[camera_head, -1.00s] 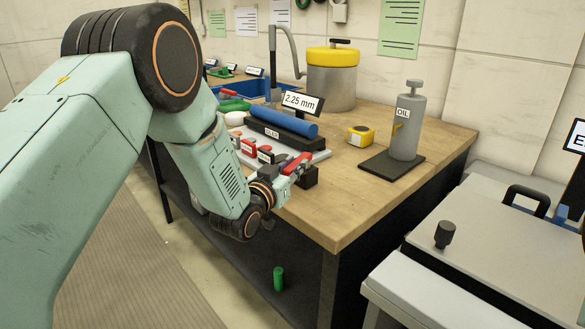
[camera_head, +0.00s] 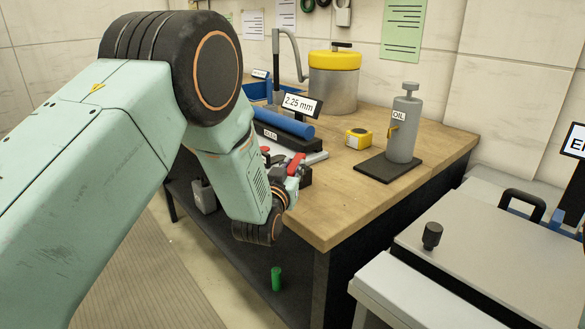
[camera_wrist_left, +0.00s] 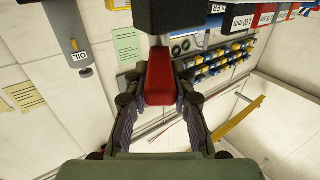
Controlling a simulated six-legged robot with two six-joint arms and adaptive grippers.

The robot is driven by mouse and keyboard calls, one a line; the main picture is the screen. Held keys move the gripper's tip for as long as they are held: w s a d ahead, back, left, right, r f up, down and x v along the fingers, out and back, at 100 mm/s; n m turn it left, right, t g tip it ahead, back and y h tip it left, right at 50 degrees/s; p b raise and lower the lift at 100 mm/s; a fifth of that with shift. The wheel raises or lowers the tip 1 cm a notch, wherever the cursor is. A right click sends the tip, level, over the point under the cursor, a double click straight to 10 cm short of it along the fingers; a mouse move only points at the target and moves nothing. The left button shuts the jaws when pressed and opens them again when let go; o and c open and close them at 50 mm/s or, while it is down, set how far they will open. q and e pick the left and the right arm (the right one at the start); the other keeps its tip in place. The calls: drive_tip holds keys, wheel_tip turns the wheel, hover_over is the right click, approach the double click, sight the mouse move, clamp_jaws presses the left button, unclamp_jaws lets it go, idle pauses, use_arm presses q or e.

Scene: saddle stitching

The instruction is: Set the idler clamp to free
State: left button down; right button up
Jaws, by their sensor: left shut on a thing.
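My left gripper (camera_head: 288,180) is at the near edge of the workbench, in front of the stitching tool's grey base. It is shut on a red lever (camera_head: 296,163), which I take to be the idler clamp's handle. In the left wrist view the red lever (camera_wrist_left: 160,78) lies between the two fingers (camera_wrist_left: 160,92), and a black block (camera_wrist_left: 170,14) is at its far end. The black block (camera_head: 306,178) also shows beside the lever in the head view. My forearm hides part of the tool. My right gripper is not in view.
A blue roll (camera_head: 285,124) and a 2.25 mm sign (camera_head: 301,104) are behind the lever. A yellow tape measure (camera_head: 358,138) and a grey oil can (camera_head: 404,130) stand to the right. The front right benchtop (camera_head: 345,205) is clear. A green cylinder (camera_head: 276,279) is below.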

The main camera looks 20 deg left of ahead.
use_arm(q)
drive_tip(key=shift+w+d+r+n+y, duration=0.1)
drive_tip(key=shift+d+r+n+y, duration=0.1)
drive_tip(key=shift+d+n+y, duration=0.3)
drive_tip(key=shift+a, duration=0.15)
drive_tip(key=c, duration=1.1)
unclamp_jaws()
drive_tip(key=shift+f, duration=0.1)
drive_tip(key=shift+s+f, duration=0.1)
drive_tip(key=shift+s, duration=0.1)
drive_tip(key=s, duration=0.7)
drive_tip(key=s+d, duration=0.1)
drive_tip(key=s, duration=0.3)
drive_tip(key=shift+s+d, duration=0.1)
drive_tip(key=shift+s, duration=0.25)
